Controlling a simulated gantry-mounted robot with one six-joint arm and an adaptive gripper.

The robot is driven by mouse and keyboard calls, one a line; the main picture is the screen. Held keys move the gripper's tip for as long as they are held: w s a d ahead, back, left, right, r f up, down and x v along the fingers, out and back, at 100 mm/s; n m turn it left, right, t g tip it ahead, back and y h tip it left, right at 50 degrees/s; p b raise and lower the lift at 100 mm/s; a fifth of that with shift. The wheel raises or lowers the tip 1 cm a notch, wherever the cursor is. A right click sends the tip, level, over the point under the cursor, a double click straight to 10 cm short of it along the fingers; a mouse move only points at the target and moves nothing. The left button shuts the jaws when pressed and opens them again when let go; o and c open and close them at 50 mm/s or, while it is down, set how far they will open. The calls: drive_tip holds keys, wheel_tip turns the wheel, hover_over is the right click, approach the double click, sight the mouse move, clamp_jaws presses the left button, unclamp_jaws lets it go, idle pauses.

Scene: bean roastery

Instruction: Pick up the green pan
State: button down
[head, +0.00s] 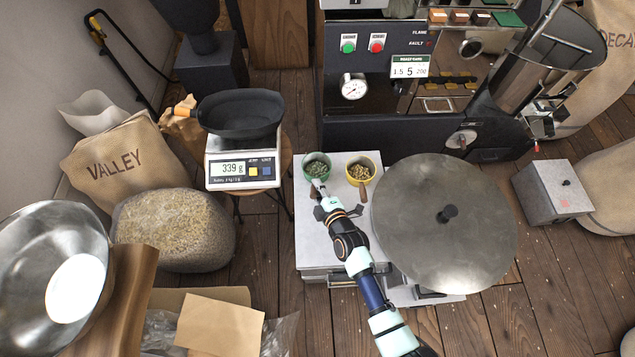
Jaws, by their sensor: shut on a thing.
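The green pan (306,164) is a small round dish holding greenish beans, at the far left corner of the pale cabinet top (312,240). My gripper (319,187) is at its near side, where its handle lies, and is shut on it. The fingers and arm hide most of the handle. I cannot tell whether the pan touches the surface or is slightly raised. A yellow pan (374,162) of beans stands just to its right, with a brown handle (362,191) pointing toward the near side.
A large round metal lid or disc (440,240) with a dark knob covers the right of the cabinet. A scale (243,173) reading 339 g bears a black pan (240,112) at left. The roaster's dark front (365,130) rises close behind the pans.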

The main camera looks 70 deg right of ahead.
wheel_tip(320, 180, up, 10)
drive_tip(key=p, duration=0.4)
drive_tip(key=shift+f+p, duration=0.2)
drive_tip(key=shift+p, duration=0.2)
